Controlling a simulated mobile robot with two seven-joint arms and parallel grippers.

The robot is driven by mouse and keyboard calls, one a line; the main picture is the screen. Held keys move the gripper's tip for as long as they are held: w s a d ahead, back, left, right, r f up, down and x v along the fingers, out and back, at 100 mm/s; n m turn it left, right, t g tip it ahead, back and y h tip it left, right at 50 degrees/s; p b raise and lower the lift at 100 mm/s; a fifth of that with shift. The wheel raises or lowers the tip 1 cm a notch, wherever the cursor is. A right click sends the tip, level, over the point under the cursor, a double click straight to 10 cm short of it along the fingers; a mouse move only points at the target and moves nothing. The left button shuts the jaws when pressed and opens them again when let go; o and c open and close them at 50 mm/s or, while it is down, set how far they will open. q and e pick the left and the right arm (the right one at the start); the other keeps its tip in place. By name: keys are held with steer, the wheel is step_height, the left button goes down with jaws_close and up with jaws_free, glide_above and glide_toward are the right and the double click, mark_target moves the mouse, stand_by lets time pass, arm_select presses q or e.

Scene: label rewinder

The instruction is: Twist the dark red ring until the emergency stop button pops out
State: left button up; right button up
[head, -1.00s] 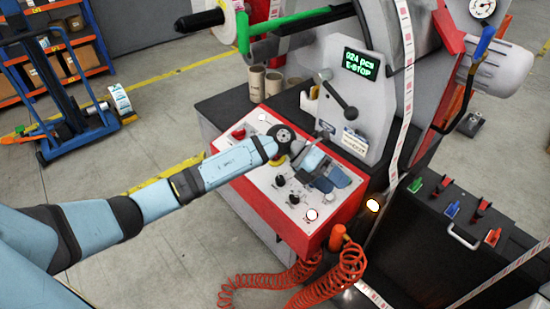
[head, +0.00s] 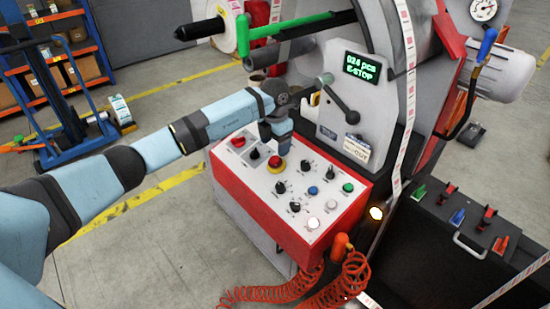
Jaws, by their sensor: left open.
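The emergency stop button (head: 277,162) is a red cap on a yellow base, on the white top of the red control box (head: 330,230). It is too small to tell a dark red ring from the cap, or whether the button is in or out. My left gripper (head: 272,139) points down just behind the button, above the panel and apart from the button as far as I can tell. It is open; its fingers are small and partly hidden. The display (head: 361,67) reads "024 pcs" and "E-STOP" in green. My right gripper is not in view.
Black knobs (head: 307,167), a green button (head: 348,187) and a blue button (head: 313,190) share the panel. Another red control (head: 238,141) is at its left. A black lever (head: 341,103) stands behind. An orange coiled hose (head: 345,280) hangs in front.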

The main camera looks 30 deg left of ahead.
mark_target(275, 158)
arm_select(q)
step_height(275, 158, down, 6)
steer(key=shift+f, duration=0.15)
steer(key=shift+c, duration=0.3)
steer(key=c, duration=0.9)
